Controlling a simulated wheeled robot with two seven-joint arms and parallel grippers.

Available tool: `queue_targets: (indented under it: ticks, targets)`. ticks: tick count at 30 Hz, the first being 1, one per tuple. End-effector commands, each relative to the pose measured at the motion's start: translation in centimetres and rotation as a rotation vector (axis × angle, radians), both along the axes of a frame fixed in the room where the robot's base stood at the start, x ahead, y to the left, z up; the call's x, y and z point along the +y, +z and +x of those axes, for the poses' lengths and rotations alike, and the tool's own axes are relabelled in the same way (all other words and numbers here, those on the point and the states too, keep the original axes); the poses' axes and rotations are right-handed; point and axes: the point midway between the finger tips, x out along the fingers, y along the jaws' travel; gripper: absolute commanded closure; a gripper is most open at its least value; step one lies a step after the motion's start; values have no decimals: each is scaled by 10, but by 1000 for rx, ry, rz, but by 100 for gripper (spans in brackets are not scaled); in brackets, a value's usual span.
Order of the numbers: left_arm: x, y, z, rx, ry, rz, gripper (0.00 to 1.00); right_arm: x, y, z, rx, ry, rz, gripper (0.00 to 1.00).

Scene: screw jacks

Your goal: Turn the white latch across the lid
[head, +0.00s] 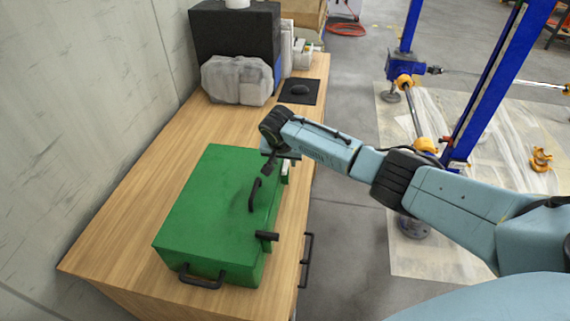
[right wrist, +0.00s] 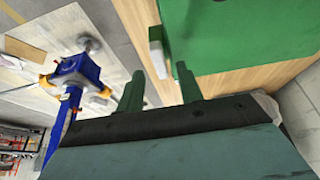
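A green box (head: 210,205) with a closed lid stands on the wooden bench. A white latch (head: 285,168) is on its right side, near the far corner, partly hidden by my right gripper. In the right wrist view the white latch (right wrist: 157,52) stands upright beside the green box (right wrist: 240,30). My right gripper (head: 272,162) is at that far right corner. In the right wrist view its two fingers (right wrist: 159,70) are apart, with the latch's lower end showing between their tips. I cannot tell whether they touch it. My left gripper is not in view.
A black latch (head: 267,236) and black handles (head: 254,195) are on the box. A grey wrapped bundle (head: 238,80), a dark case (head: 235,35) and a black pad (head: 299,91) are at the bench's far end. A concrete wall borders the left. Blue jack posts (head: 490,80) stand right.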

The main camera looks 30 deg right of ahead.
Motion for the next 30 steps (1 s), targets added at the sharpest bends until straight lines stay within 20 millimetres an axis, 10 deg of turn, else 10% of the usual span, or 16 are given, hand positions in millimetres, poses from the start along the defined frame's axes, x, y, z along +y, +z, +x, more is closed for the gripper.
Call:
queue_targets:
  ticks: [17, 26, 30]
  targets:
    - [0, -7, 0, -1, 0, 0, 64, -5, -22, 8, -1, 1, 0, 64]
    - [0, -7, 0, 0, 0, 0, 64, -6, -22, 8, -1, 1, 0, 99]
    - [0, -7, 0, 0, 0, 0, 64, -6, -22, 8, -1, 1, 0, 100]
